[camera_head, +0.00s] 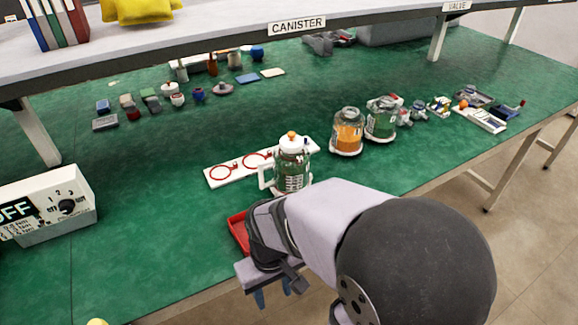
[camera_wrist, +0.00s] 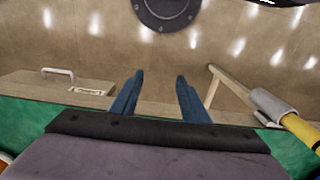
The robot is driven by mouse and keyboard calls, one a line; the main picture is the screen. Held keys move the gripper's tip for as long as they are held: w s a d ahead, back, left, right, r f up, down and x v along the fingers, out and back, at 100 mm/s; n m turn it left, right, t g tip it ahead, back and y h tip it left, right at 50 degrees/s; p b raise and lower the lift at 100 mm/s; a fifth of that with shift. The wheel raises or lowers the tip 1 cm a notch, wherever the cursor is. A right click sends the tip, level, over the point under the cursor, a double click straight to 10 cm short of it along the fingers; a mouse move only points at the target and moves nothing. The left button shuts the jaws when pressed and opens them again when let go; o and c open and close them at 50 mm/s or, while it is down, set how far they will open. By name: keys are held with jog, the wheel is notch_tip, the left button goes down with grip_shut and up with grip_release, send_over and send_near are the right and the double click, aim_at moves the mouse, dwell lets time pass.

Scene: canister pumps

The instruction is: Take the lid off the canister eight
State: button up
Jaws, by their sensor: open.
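Three clear canisters stand on the green table in the head view. The nearest canister (camera_head: 291,172) has a white lid (camera_head: 292,143) with an orange knob, and a white handle on its left. A second canister (camera_head: 347,132) with orange contents and a third canister (camera_head: 381,119) with a green band stand to its right. I cannot read a number eight on any of them. My gripper (camera_head: 273,297) is open and empty at the table's front edge, well in front of the canisters. Its two blue fingers (camera_wrist: 159,78) are spread apart in the wrist view, with nothing between them.
A white board (camera_head: 222,175) with red rings lies beside and behind the nearest canister. A red tray (camera_head: 238,232) is partly hidden by my arm. A control box (camera_head: 45,205) reading OFF stands at left. Small items line the back under a shelf (camera_head: 210,45).

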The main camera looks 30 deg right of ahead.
jog(key=o, duration=0.6)
jog(key=shift+o, duration=0.2)
notch_tip(320, 180, up, 22)
jog(key=f+m+t+y+p, duration=0.1)
jog(key=m+p, duration=1.6)
jog(key=m, duration=0.9)
send_over(292, 133)
jog(key=s, duration=0.1)
jog(key=shift+s+a+r, duration=0.2)
jog(key=shift+a+r, duration=0.05)
jog(key=shift+a, duration=0.1)
jog(key=shift+w+d+r+m, duration=0.15)
jog(key=shift+d+m, duration=0.25)
jog(key=shift+d, duration=0.1)
jog(key=shift+w+a+f+p, duration=0.15)
jog(key=shift+f+p, duration=0.45)
jog(key=shift+f, duration=0.6)
jog(key=shift+w+f+p, duration=0.2)
jog(key=shift+f+p, duration=0.4)
jog(key=shift+f, duration=0.65)
jog(key=shift+w+a+f+p, duration=0.15)
jog(key=shift+f+p, duration=0.45)
jog(key=shift+f, duration=0.6)
